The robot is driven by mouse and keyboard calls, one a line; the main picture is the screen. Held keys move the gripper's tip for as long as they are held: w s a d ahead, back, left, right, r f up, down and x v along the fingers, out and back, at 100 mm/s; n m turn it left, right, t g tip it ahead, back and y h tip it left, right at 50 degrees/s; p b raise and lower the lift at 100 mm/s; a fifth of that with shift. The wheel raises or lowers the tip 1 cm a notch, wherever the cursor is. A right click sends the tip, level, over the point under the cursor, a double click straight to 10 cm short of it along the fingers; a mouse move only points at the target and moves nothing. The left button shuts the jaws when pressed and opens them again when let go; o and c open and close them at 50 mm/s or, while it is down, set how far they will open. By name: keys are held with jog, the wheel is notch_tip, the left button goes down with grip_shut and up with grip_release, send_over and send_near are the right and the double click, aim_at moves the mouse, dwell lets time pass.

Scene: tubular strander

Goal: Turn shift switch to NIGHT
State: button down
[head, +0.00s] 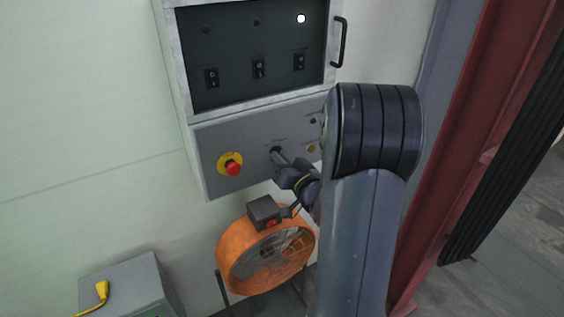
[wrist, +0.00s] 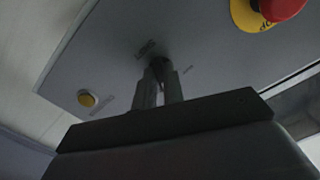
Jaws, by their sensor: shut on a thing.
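The shift switch (head: 275,151) is a small dark knob on the lower grey panel, between the red emergency stop and the right-hand buttons. My gripper (head: 279,157) reaches up to it from the lower right. In the wrist view my gripper (wrist: 160,80) has its two fingers close together around the dark switch knob (wrist: 158,66), mostly hidden between the fingertips. Small labels lie on either side of the knob, too blurred to read, and the position the knob points to cannot be told.
A red emergency stop (head: 233,168) on a yellow collar sits left of the switch. A yellow button (wrist: 87,99) is on the other side. Above is a dark panel (head: 255,95) with rocker switches and a handle (head: 340,42). An orange fan (head: 240,265) stands below.

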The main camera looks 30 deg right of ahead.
jog(key=m, duration=0.4)
dwell(0.6)
jog(key=c, duration=1.5)
grip_release()
jog(key=s+b, duration=0.2)
jog(key=s, duration=0.9)
jog(key=shift+d, duration=0.15)
jog(key=shift+w, duration=0.1)
